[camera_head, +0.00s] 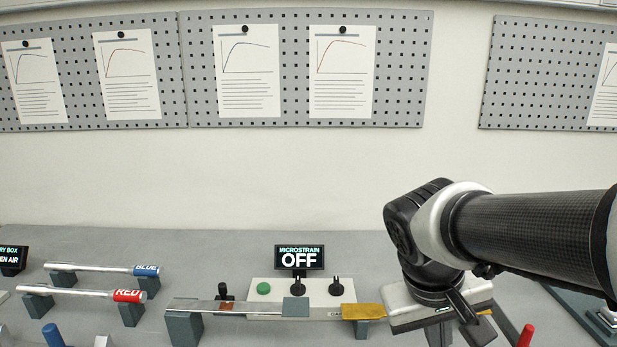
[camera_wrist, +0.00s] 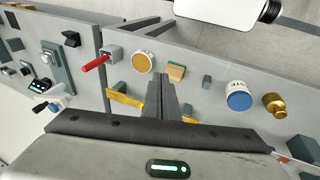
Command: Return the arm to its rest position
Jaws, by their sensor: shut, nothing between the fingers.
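My arm (camera_head: 530,235) reaches in from the right of the head view, with its wrist bent downward over the bench. My gripper (camera_head: 439,335) hangs at the lower right, beside the end of a yellow strip (camera_head: 362,311); its fingertips are cut off by the picture edge. In the wrist view the fingers of my gripper (camera_wrist: 162,88) are together, with nothing seen between them. The yellow strip (camera_wrist: 124,100) shows partly behind them; whether they touch it I cannot tell.
A test stand with a display reading OFF (camera_head: 299,258) is left of my gripper. Blue-tipped (camera_head: 146,270) and red-tipped (camera_head: 129,295) rods lie on blocks at the left. A red handle (camera_head: 525,335) stands close to the right. The air above the bench's left is clear.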

